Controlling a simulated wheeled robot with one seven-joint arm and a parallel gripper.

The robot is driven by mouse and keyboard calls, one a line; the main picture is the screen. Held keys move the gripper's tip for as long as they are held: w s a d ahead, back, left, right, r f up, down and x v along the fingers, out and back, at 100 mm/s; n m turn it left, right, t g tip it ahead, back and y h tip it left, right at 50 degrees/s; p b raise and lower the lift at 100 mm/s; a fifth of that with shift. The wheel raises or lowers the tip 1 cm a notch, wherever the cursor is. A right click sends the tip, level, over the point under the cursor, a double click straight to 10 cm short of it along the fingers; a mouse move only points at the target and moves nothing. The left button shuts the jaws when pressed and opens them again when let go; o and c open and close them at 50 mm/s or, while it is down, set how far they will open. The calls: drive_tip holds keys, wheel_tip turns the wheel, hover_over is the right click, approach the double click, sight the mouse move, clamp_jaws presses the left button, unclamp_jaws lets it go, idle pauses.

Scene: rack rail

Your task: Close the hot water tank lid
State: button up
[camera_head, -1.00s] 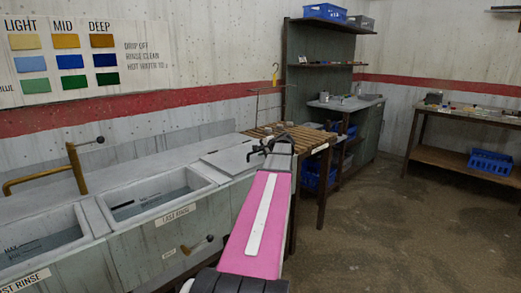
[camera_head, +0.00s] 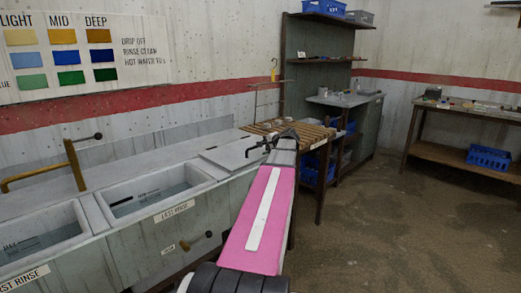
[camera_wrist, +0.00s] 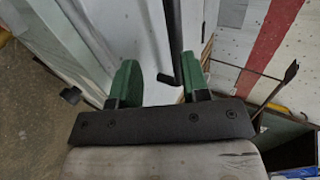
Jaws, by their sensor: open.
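A flat pale grey panel (camera_head: 232,152) lies level at the far end of the sink counter, just left of my gripper; it looks like the tank lid, but I cannot be sure. My gripper (camera_head: 268,146) is at its right end, small and dark in the head view. In the wrist view my gripper (camera_wrist: 158,82) has two green fingers spread apart. A dark bent rod (camera_wrist: 174,40) comes down between them, close to the right finger; contact is unclear. I cannot tell what the rod belongs to.
The last rinse basin (camera_head: 150,192) and a brass tap (camera_head: 73,165) are at left on the counter. A slatted wooden rack (camera_head: 300,131) stands just behind my gripper. A shelf unit (camera_head: 318,60) is beyond. Open floor (camera_head: 400,230) lies at right.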

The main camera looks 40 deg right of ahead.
drive_tip(key=v, duration=0.7)
drive_tip(key=shift+s+r, duration=0.15)
drive_tip(key=shift+r, duration=0.1)
